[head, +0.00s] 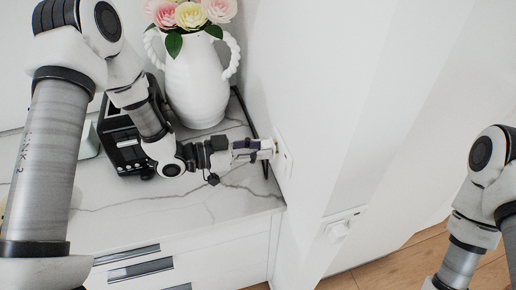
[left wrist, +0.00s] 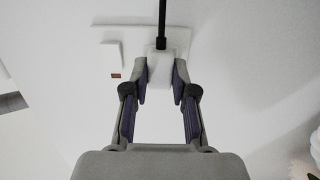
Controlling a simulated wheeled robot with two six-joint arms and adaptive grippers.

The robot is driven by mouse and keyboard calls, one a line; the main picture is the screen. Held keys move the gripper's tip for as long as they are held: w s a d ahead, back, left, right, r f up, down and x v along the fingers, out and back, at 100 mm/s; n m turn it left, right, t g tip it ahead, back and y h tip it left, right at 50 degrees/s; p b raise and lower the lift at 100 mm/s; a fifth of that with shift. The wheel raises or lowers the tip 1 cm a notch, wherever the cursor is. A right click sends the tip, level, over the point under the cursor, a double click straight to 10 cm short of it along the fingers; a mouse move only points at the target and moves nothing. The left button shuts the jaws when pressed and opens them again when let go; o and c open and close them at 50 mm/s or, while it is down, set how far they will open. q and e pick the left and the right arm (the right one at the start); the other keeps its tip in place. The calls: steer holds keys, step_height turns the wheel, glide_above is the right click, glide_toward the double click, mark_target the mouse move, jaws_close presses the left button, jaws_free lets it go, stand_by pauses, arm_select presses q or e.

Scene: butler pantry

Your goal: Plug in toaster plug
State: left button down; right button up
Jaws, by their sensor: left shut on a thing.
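My left gripper (head: 268,148) reaches right across the counter to the wall plate (head: 284,158). In the left wrist view its two fingers (left wrist: 161,85) are shut on the white toaster plug (left wrist: 160,66), with a black cord (left wrist: 162,25) running up from it. The plug overlaps the wall plate (left wrist: 140,32) in that view. I cannot tell whether its prongs are in the socket; the contact face is hidden. The black toaster (head: 122,143) stands on the counter behind my left arm, which partly hides it. My right gripper is out of view.
A white vase (head: 196,85) with roses stands at the back of the marble counter (head: 200,205), close to my left arm. The wall rises just right of the gripper. A small white block (left wrist: 115,58) sits beside the plug. Another white wall fitting (head: 340,228) is lower right.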

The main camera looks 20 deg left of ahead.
arm_select(q)
steer(key=shift+w+d, duration=0.25)
steer(key=shift+d, duration=0.15)
steer(key=c, duration=0.9)
jaws_free()
steer(key=shift+o, duration=0.2)
steer(key=v, duration=1.2)
